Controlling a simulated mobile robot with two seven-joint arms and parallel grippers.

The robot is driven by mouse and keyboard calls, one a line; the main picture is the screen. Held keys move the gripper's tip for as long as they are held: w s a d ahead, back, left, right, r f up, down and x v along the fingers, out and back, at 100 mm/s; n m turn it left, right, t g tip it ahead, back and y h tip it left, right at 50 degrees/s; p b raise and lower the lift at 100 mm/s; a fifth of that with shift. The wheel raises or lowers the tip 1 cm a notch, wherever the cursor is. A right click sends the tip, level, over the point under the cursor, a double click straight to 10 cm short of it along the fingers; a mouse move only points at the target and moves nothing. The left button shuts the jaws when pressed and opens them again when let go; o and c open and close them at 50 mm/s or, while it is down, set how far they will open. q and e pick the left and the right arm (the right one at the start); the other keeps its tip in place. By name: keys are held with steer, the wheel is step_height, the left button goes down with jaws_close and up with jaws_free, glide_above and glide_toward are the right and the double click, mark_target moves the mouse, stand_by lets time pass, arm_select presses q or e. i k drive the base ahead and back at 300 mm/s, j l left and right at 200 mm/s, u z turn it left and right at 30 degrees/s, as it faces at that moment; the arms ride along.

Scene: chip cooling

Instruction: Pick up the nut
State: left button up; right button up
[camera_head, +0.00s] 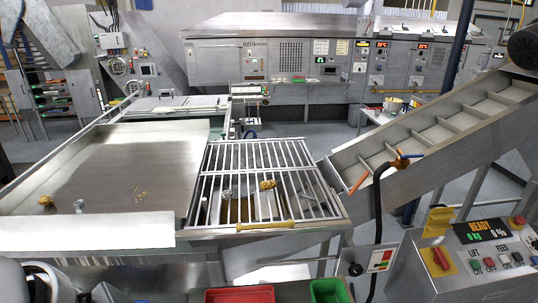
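A small grey-blue metallic piece (80,206), which looks like the nut, lies on the flat steel tray (120,160) near its front edge. Its exact shape is too small to make out. A small golden-brown clump (45,201) lies to its left, and pale crumbs (140,193) lie to its right. On the slatted grate (255,155), to the right of the tray, there is another golden clump (268,185) and a greyish piece (227,194) that I cannot identify. Neither gripper shows clearly; pale rounded parts at the bottom left may be mine.
A red bin (240,295) and a green bin (328,291) stand at the bottom edge. A sloping conveyor (430,135) rises to the right. A control box (480,245) with buttons stands at the lower right. Machine cabinets line the back.

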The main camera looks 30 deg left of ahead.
mark_target(80, 203)
steer(key=u, duration=2.35)
steer(key=i+j, duration=0.3)
steer(key=i, duration=0.2)
steer(key=i+j, duration=0.25)
steer(key=i, duration=0.25)
steer(key=i+j, duration=0.3)
steer(key=i, duration=0.2)
steer(key=i+j, duration=0.3)
steer(key=i, duration=0.15)
